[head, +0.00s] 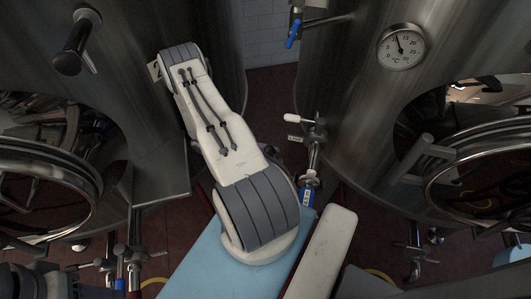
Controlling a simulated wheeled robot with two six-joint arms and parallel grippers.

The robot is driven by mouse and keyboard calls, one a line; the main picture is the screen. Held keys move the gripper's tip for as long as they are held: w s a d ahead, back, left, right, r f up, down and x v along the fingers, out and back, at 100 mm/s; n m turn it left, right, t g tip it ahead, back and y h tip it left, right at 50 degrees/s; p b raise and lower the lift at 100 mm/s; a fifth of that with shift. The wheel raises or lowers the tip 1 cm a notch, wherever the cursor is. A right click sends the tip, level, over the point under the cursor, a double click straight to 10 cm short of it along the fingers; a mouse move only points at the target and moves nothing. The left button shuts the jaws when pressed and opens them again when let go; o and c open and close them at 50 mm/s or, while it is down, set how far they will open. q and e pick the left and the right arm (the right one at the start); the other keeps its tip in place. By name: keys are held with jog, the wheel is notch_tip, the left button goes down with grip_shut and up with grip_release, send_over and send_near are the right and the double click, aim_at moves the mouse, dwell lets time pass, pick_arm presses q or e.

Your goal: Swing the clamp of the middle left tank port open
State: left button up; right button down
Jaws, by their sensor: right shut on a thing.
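My right arm rises through the middle of the head view and covers the lower right side of the left tank (215,25). My right gripper (271,153) shows only as a small dark bit past the arm's right edge, between the tanks. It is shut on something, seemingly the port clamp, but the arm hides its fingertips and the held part. The middle left tank port and its clamp cannot be made out behind the arm.
The right tank (350,100) has a dial thermometer (401,46) and a valve pipe (313,150) with a white handle (295,118). Another valve with a blue handle (121,265) stands low at left. Round manways flank both sides. Dark red floor shows between the tanks.

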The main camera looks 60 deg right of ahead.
aim_at(270, 146)
jog(key=shift+w, duration=0.15)
jog(key=c, duration=0.7)
grip_release()
jog(key=r, duration=0.2)
jog(key=s+r, duration=0.1)
jog(key=r, duration=0.1)
jog(key=shift+s+d+r, duration=0.1)
jog(key=shift+s+r, duration=0.1)
jog(key=shift+r, duration=0.2)
jog(key=s+r, duration=0.2)
jog(key=s, duration=0.1)
jog(key=s+d+r, duration=0.1)
jog(key=s+r, duration=0.1)
jog(key=s, duration=0.1)
jog(key=s+d+r, duration=0.1)
jog(key=s+r, duration=0.1)
jog(key=s, duration=0.2)
jog(key=shift+d, duration=0.2)
jog(key=shift+s, duration=0.1)
jog(key=shift+r, duration=0.1)
